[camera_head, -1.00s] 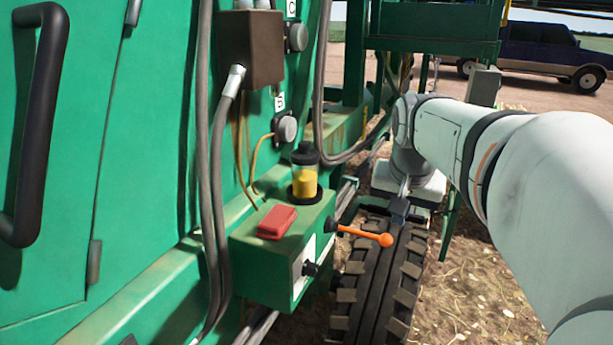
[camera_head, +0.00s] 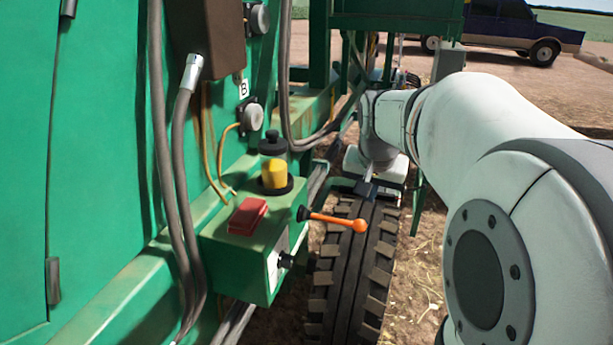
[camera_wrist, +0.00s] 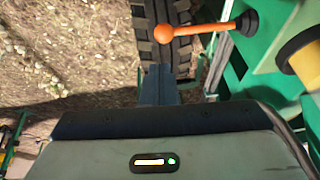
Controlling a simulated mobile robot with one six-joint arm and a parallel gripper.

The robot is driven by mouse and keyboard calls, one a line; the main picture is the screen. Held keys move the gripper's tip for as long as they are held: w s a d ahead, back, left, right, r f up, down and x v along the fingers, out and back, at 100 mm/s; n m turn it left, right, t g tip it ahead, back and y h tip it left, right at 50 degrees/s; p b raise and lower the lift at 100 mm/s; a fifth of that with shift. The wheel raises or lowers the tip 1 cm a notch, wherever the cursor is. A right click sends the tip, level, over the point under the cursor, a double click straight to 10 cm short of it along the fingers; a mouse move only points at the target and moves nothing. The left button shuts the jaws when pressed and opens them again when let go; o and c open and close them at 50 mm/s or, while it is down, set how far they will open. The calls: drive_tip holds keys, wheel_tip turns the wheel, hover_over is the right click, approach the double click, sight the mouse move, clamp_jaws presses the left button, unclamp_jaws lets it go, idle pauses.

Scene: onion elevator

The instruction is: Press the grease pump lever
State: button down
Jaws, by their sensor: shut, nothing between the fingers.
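The grease pump lever (camera_head: 335,221) is an orange rod with a ball end. It sticks out to the right from the green pump box (camera_head: 230,255), roughly level. In the wrist view the orange lever (camera_wrist: 190,31) shows at the top, with its ball at the left end. My gripper (camera_head: 366,188) is behind the lever in the head view, above the tyre. In the wrist view my gripper (camera_wrist: 158,70) is shut and empty. Its fingertips point toward the lever's ball and appear apart from it.
A yellow grease reservoir (camera_head: 274,176) with a black cap and a red block (camera_head: 248,216) sit on the box. Grey hoses (camera_head: 165,130) run down the green machine at left. A large tyre (camera_head: 345,270) stands below the lever. Bare ground lies to the right.

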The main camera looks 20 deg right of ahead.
sight(364, 225)
drive_tip(key=x, duration=0.2)
drive_tip(key=p+x, duration=0.1)
drive_tip(key=x, duration=0.2)
drive_tip(key=a+x, duration=0.1)
drive_tip(key=x, duration=0.2)
drive_tip(key=shift+s+d+f, duration=0.1)
drive_tip(key=shift+f, duration=0.15)
drive_tip(key=shift+f, duration=0.15)
wheel_tip(364, 225, down, 2)
drive_tip(key=shift+s+d+f+b, duration=0.15)
drive_tip(key=shift+d+b, duration=0.05)
drive_tip(key=shift+b, duration=0.95)
wheel_tip(364, 225, down, 6)
drive_tip(key=b, duration=0.6)
drive_tip(key=shift+a, duration=0.1)
